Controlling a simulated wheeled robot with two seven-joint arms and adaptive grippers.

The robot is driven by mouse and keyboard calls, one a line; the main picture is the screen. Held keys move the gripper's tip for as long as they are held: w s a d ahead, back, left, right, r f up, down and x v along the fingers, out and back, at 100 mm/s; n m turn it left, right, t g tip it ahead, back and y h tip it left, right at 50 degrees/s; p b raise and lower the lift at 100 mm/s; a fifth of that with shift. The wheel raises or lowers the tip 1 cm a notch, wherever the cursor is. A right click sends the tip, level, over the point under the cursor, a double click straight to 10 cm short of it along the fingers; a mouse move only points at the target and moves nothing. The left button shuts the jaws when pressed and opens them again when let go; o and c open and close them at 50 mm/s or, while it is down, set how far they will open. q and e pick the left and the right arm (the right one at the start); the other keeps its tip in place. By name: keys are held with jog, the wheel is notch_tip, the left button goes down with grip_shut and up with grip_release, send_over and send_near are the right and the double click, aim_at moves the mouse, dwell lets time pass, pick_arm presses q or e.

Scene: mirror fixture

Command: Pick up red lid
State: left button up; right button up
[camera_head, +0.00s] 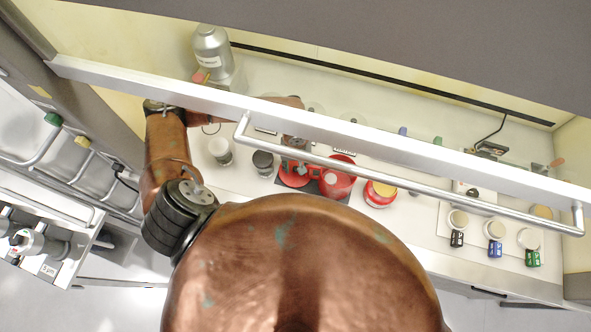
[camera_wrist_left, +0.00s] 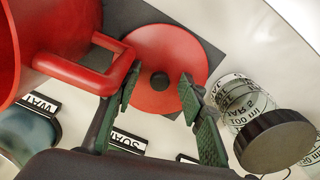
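The red lid (camera_wrist_left: 165,48) is a flat red disc with a dark round knob (camera_wrist_left: 159,81), lying on a dark mat; in the head view the lid (camera_head: 292,180) is partly covered by my gripper. My left gripper (camera_wrist_left: 158,84) is open, with its green fingers on either side of the knob and nothing gripped. I cannot tell how far the fingertips are above the lid.
A jar with a black cap (camera_wrist_left: 275,140) stands close to the other finger. A metal handle bar (camera_head: 400,182) and white frame (camera_head: 350,139) cross in front of the bench. A grey bottle (camera_head: 213,53) stands at the back left.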

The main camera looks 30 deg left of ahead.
pick_arm(q)
grip_shut()
dwell(0.3)
jog(key=shift+a+r, duration=0.1)
jog(key=shift+r, duration=0.05)
dwell(0.3)
